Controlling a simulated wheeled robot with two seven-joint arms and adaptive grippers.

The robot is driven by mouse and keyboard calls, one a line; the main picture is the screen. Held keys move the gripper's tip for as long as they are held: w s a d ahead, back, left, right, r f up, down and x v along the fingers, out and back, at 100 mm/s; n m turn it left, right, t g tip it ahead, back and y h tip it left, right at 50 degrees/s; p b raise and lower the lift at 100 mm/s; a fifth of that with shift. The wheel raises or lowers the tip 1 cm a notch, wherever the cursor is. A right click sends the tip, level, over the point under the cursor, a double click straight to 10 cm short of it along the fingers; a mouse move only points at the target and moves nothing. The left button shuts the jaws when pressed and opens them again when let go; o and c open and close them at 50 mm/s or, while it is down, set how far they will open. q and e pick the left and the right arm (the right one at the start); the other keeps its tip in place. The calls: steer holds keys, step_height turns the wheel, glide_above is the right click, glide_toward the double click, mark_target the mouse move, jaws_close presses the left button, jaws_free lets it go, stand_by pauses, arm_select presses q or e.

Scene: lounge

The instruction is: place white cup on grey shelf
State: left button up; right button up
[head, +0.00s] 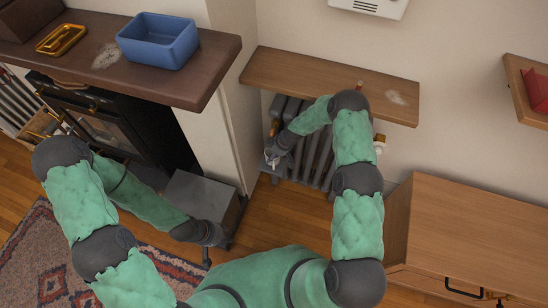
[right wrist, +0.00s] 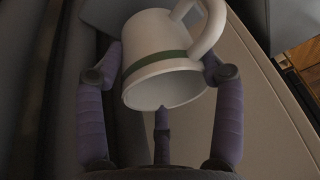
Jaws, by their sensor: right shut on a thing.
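The white cup (right wrist: 160,52) with a green band and a handle is held between the purple-grey fingers of my right gripper (right wrist: 162,85), with its mouth turned toward the wrist camera. In the head view my right gripper (head: 273,159) is in front of the radiator, and only a small light patch of the cup shows there. A grey box-like unit with a flat top (head: 201,192), perhaps the grey shelf, stands to the left of and below that gripper. My left gripper (head: 216,236) is low near the unit's front; its fingers are too small to read.
A wooden wall shelf (head: 310,72) hangs above the grey radiator (head: 318,160). The dark mantel (head: 85,57) holds a blue bin (head: 158,45) and a yellow tray (head: 61,39). A wooden cabinet (head: 470,225) stands at right. A patterned rug (head: 40,255) covers the left floor.

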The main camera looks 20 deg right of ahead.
step_height(320, 180, down, 3)
steer(key=shift+b, duration=0.65)
steer(key=shift+r, duration=0.1)
steer(key=o, duration=1.3)
